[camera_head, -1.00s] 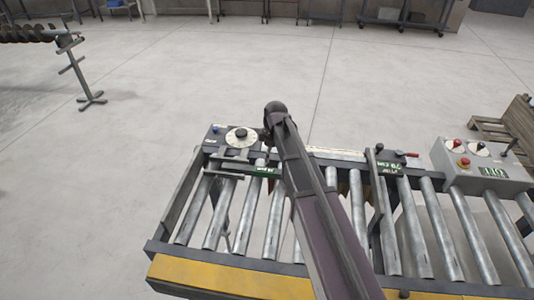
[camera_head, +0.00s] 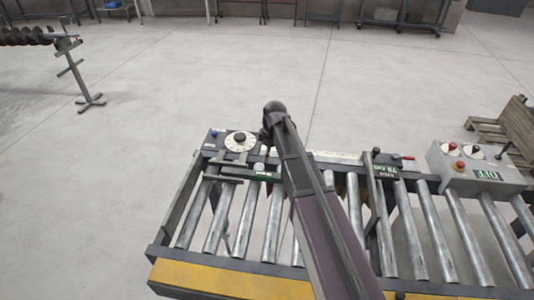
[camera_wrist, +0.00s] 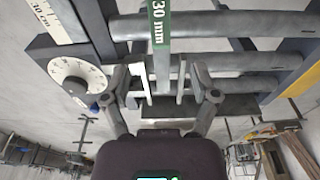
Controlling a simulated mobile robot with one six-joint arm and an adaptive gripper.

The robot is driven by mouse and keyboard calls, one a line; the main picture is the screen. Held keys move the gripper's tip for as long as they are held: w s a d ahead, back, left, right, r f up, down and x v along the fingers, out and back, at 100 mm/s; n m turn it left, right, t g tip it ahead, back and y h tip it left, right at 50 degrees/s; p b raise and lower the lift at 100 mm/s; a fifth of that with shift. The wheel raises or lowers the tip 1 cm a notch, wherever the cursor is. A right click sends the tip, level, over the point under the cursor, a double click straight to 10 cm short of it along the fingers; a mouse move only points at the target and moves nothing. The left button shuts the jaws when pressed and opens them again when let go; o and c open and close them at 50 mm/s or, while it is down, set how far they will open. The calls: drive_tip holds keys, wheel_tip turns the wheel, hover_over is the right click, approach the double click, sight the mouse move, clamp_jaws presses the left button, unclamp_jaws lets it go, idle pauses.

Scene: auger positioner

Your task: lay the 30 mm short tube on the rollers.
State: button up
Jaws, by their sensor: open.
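In the wrist view my gripper (camera_wrist: 163,84) is open, its two fingers spread over the grey bars of the conveyor frame. A green strip marked "30 mm" (camera_wrist: 158,24) stands upright above the gap between the fingers. A thin white piece lies near the left finger; I cannot tell what it is. The steel rollers (camera_wrist: 230,24) run across the wrist view. In the head view the roller bed (camera_head: 248,213) spans the lower half, with my arm over its middle hiding the gripper. I cannot clearly make out the short tube in either view.
A white dial (camera_head: 240,141) is at the bed's far left; the wrist view shows it too (camera_wrist: 76,77). A dark carriage with a green display (camera_head: 386,171) crosses the rollers right of my arm. A control box (camera_head: 476,167) is at the right.

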drive_tip(key=s+d+m, duration=0.6)
drive_tip(key=s+m, duration=0.2)
drive_tip(key=s, duration=0.2)
drive_tip(key=s+d+m+h, duration=0.1)
drive_tip(key=s+d+m, duration=0.6)
drive_tip(key=s, duration=0.3)
drive_tip(key=shift+s+d+m, duration=0.25)
drive_tip(key=shift+m, duration=0.15)
